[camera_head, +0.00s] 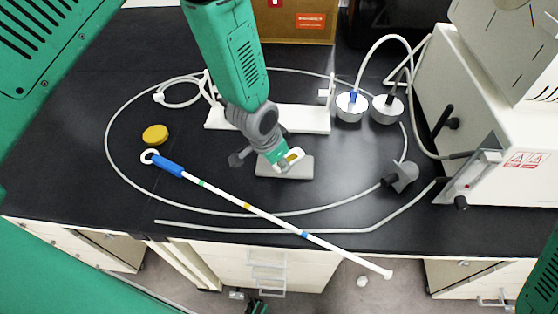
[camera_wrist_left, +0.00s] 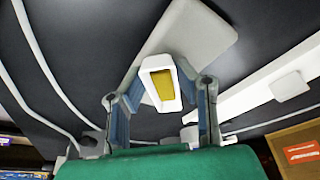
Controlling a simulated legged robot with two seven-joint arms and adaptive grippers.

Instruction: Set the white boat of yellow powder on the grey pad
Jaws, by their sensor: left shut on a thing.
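The white boat (camera_head: 294,155) with yellow powder is upright at the tip of my left gripper (camera_head: 281,160). In the left wrist view the boat (camera_wrist_left: 172,104) sits between the two fingers of the left gripper (camera_wrist_left: 160,85), which is shut on it. The grey pad (camera_head: 298,173) lies flat on the black bench, directly under the boat in the head view. The pad (camera_wrist_left: 205,28) also shows behind the boat in the left wrist view. I cannot tell whether the boat's base touches the pad.
A white bar stand (camera_head: 315,120) is just behind the pad. A blue-handled white rod (camera_head: 225,195) and a white tube (camera_head: 330,229) lie in front. A yellow disc (camera_head: 155,135) is at left. Two capped flasks (camera_head: 352,106) and a white machine (camera_head: 490,110) stand at right.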

